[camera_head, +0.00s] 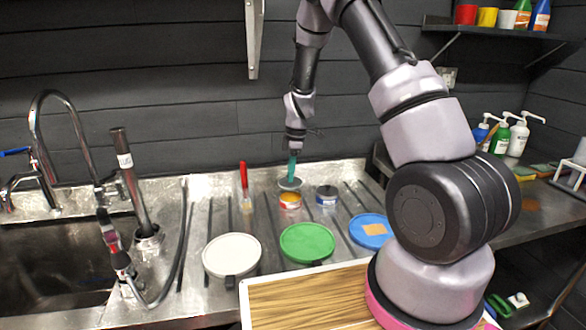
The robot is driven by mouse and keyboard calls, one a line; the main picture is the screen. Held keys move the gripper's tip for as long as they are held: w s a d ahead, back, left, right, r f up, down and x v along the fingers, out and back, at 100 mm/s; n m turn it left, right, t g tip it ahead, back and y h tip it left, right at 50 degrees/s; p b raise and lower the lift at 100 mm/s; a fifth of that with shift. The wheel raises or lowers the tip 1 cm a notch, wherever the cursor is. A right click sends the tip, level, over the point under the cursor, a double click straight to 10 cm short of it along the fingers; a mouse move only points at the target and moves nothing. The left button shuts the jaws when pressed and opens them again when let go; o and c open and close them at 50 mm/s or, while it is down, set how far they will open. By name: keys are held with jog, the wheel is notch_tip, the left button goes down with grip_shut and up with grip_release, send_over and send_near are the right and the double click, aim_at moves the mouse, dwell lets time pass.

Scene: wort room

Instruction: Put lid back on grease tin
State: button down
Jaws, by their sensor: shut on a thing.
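My gripper (292,172) comes down from above on the drainboard behind the round lids, with a teal part at its end. It is shut on a small grey round lid (289,184), which lies nearly level. Directly below is a small tin with an orange and yellow band (290,202). The lid covers the tin's top in this view, so I cannot tell whether they touch. A second small tin with a blue band (327,197) and a dark top stands just to the right. No label is readable on either tin.
White (232,254), green (307,243) and blue (369,230) round lids lie in front. A red-handled tool (244,180) stands left of the tins. The sink (55,265) and taps are at left.

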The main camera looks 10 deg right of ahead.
aim_at(291, 184)
jog(key=shift+f, duration=2.35)
jog(key=shift+f, duration=0.15)
dwell(0.3)
jog(key=shift+c, duration=0.8)
grip_release()
jog(key=shift+r, duration=3.5)
grip_shut()
